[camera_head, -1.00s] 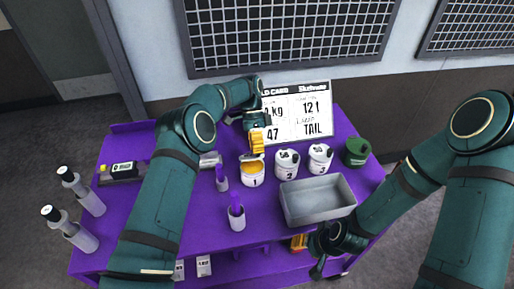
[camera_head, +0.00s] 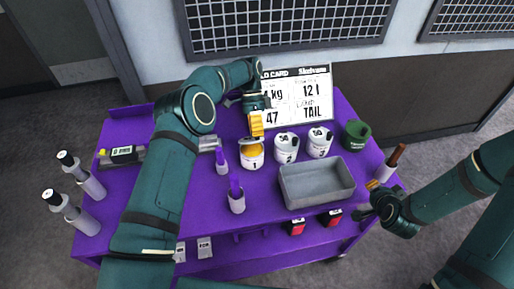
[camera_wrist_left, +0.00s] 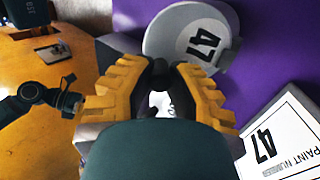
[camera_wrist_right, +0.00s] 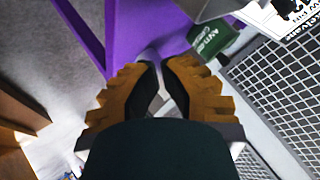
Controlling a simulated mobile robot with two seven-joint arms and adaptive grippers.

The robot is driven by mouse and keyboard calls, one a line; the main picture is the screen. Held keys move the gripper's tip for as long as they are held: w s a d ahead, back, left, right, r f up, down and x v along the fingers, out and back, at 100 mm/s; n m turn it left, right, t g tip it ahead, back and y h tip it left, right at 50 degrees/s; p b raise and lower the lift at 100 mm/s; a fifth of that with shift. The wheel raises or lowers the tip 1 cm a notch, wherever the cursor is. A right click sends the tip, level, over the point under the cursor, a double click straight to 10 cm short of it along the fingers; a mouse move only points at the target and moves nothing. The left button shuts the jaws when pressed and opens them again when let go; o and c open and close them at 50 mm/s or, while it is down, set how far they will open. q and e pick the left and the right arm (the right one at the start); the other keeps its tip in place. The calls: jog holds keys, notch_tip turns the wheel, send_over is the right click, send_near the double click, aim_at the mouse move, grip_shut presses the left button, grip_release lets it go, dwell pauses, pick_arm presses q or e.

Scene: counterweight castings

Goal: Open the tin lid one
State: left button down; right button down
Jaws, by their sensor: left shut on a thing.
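The tin marked 1 (camera_head: 251,161) stands on the purple bench in the head view, with a yellow-orange top showing. My left gripper (camera_head: 256,131) is right above its back rim, fingers pointing down. In the left wrist view a round grey lid (camera_wrist_left: 178,38) with a 47 label lies at the fingertips (camera_wrist_left: 160,72); the gripper appears shut on its edge, though the contact is partly hidden.
Tins 2 (camera_head: 286,149) and 3 (camera_head: 319,145) stand right of tin 1. A grey tray (camera_head: 316,196), a green container (camera_head: 356,135) and purple-handled tools in holders (camera_head: 237,202) are close by. The white card board (camera_head: 303,97) stands behind.

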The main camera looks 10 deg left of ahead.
jog(key=w+a+r+m+t, duration=0.3)
jog(key=w+r+m, duration=0.1)
jog(key=r+m, duration=0.15)
jog(key=w+a+f+m+t+y, duration=0.1)
jog(key=w+a+m, duration=0.1)
jog(key=a+m, duration=0.55)
jog(key=s+a+f+m+g+y, duration=0.1)
jog(key=s+a+m+y, duration=0.3)
jog(key=a, duration=0.7)
jog(key=s+a+f+m, duration=0.15)
jog(key=a+m, duration=0.35)
jog(key=a, duration=0.7)
jog(key=x, duration=0.8)
jog(key=shift+w+a, duration=0.25)
jog(key=shift+w, duration=0.1)
jog(key=shift+w+a+r, duration=0.1)
jog(key=shift+w+r, duration=0.25)
jog(key=shift+r, duration=0.2)
jog(key=shift+w+a+r, duration=0.1)
jog(key=shift+w+r, duration=0.25)
jog(key=shift+r, duration=0.25)
jog(key=shift+w+a+r, duration=0.15)
jog(key=shift+w+r, duration=0.25)
jog(key=shift+r, duration=0.15)
